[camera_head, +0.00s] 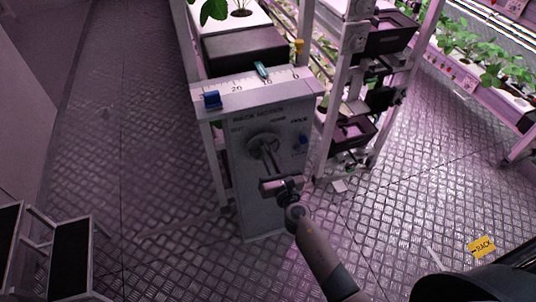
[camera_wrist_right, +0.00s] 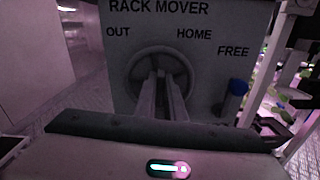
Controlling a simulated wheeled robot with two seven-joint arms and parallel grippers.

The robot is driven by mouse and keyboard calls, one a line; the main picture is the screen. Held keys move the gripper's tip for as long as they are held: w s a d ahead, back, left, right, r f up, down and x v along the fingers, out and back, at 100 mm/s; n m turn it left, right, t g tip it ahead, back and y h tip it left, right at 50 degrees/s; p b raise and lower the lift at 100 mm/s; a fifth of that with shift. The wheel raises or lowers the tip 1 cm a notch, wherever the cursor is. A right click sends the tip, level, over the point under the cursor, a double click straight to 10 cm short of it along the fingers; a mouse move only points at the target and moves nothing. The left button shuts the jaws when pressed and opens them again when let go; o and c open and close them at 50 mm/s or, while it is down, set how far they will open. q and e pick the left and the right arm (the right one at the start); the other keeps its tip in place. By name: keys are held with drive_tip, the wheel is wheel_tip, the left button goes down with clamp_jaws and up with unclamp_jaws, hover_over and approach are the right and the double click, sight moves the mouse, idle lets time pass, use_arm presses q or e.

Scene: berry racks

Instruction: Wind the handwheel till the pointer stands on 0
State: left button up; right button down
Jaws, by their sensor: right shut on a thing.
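The handwheel (camera_head: 261,141) is a grey round wheel on the front of the pale rack mover box (camera_head: 262,210). It also shows in the wrist view (camera_wrist_right: 133,88), below the words OUT and HOME. My right gripper (camera_head: 265,152) reaches straight at the wheel, and its two narrow fingers (camera_wrist_right: 162,92) are shut on it; their tips hide part of the wheel's middle. The teal pointer (camera_head: 261,69) stands at the white scale (camera_head: 225,91) on top, near the 10 mark, between 20 at left and 0 at right. My left gripper is not in view.
A blue knob (camera_wrist_right: 236,96) sits right of the wheel, under FREE. A plant rack (camera_head: 333,95) stands close at right.

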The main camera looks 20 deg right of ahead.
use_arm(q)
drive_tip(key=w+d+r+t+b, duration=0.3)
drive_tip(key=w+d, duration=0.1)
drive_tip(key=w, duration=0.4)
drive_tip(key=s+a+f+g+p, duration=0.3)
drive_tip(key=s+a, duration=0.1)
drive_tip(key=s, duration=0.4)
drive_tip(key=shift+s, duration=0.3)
use_arm(e)
wheel_tip(320, 180, down, 3)
drive_tip(key=m, duration=3.3)
drive_tip(key=shift+r, duration=0.1)
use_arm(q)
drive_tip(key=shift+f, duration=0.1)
